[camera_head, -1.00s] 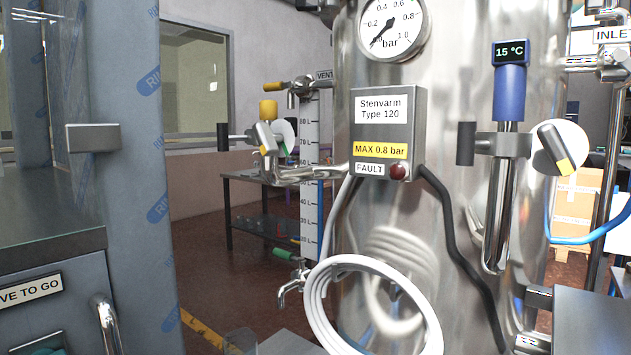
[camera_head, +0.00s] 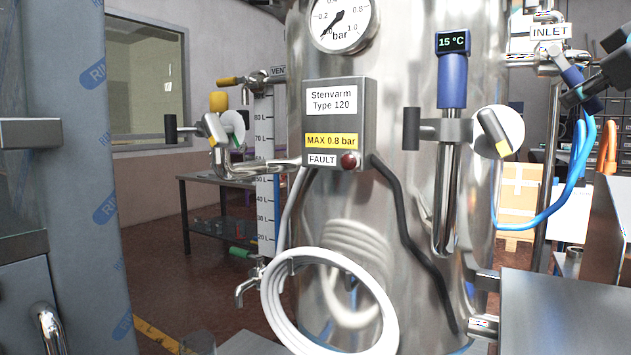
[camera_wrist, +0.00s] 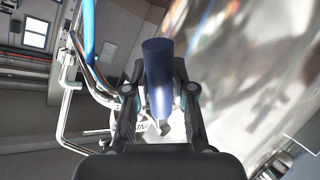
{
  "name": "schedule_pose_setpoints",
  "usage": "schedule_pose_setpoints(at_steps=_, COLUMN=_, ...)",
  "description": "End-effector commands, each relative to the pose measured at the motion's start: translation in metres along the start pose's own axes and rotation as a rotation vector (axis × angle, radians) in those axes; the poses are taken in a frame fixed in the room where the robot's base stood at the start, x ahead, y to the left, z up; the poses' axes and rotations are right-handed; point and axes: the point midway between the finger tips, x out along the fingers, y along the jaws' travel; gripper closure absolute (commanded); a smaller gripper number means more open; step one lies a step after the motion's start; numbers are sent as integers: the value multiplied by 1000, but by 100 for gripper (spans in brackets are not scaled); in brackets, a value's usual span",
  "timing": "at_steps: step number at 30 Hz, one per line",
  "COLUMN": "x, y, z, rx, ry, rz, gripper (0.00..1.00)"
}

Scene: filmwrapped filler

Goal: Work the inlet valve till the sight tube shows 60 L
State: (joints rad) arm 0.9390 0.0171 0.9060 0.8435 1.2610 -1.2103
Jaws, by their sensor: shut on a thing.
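The inlet valve, under an INLET label (camera_head: 550,32), is on the pipe at the upper right of the tank (camera_head: 400,180). Its blue lever (camera_head: 573,75) slants down to the right. My gripper (camera_head: 580,90) enters from the right edge and is shut on this lever. In the wrist view, the blue lever (camera_wrist: 158,70) stands between the two dark fingers of my gripper (camera_wrist: 160,98). The sight tube's scale (camera_head: 264,135) hangs left of the tank, with marks from about 20 L to 80 L. I cannot make out the liquid level.
A pressure gauge (camera_head: 342,22) reads low. A grey control box (camera_head: 340,95) shows MAX 0.8 bar and a dark red FAULT lamp (camera_head: 349,160). A coiled white hose (camera_head: 275,315) hangs low on the tank. A blue hose (camera_head: 570,195) loops below the inlet. A grey cabinet (camera_head: 560,310) stands lower right.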

Motion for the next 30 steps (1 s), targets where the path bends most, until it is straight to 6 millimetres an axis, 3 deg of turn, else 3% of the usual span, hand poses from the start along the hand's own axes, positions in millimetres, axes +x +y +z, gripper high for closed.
schedule_pose_setpoints(at_steps=16, x=18, y=-29, z=-6, rx=366, ry=248, rz=0, gripper=100)
schedule_pose_setpoints(at_steps=30, x=24, y=-37, z=-15, rx=505, ry=341, rz=0, gripper=100)
